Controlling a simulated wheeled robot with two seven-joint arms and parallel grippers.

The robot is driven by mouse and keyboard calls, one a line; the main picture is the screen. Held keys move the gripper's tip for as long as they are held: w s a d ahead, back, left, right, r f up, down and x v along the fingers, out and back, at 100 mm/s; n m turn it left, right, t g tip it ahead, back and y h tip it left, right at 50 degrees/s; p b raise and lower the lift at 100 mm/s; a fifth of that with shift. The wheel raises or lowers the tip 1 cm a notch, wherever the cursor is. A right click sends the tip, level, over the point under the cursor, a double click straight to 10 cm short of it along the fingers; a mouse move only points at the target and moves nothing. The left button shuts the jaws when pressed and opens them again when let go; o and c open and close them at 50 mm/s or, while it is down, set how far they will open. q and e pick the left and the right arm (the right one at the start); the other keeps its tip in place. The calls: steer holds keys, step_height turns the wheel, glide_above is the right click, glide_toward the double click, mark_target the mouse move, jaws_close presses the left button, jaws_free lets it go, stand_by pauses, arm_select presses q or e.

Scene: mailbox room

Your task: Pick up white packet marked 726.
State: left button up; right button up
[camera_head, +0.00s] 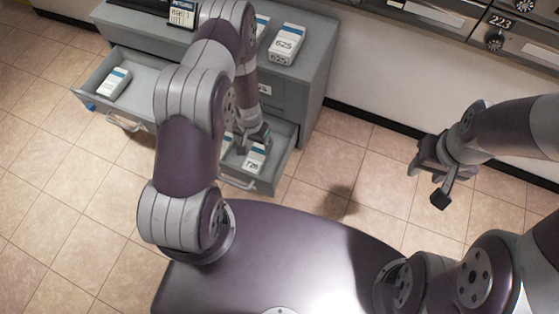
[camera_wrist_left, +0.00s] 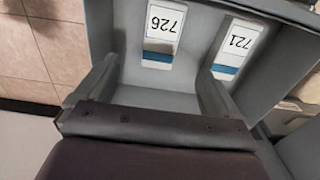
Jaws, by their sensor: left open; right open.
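The white packet marked 726 (camera_head: 254,160) lies in the open right-hand drawer (camera_head: 285,153) of the grey cabinet. In the left wrist view the packet (camera_wrist_left: 162,28) appears upside down, with a blue band at its lower end. My left gripper (camera_head: 254,137) is open at the drawer, just behind the packet in the head view. My right gripper (camera_head: 432,184) is open and empty, away to the right above the floor.
A packet marked 721 (camera_wrist_left: 238,45) lies beside 726 in the same drawer. A packet marked 625 (camera_head: 287,43) is on the cabinet top (camera_head: 308,68). Another open drawer (camera_head: 142,68) at left holds a packet (camera_head: 115,83). Wall mailboxes (camera_head: 510,38) are at upper right.

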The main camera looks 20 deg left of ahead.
mark_target(255, 159)
arm_select(q)
step_height(255, 159, down, 8)
steer(key=b, duration=0.4)
steer(key=shift+r+b, duration=0.15)
steer(key=shift+b, duration=0.2)
step_height(255, 159, down, 5)
steer(key=b, duration=0.4)
steer(key=shift+s+a+b, duration=0.1)
steer(key=shift+a+b, duration=0.05)
steer(key=shift+b, duration=0.2)
steer(key=shift+r, duration=0.1)
steer(key=c, duration=1.1)
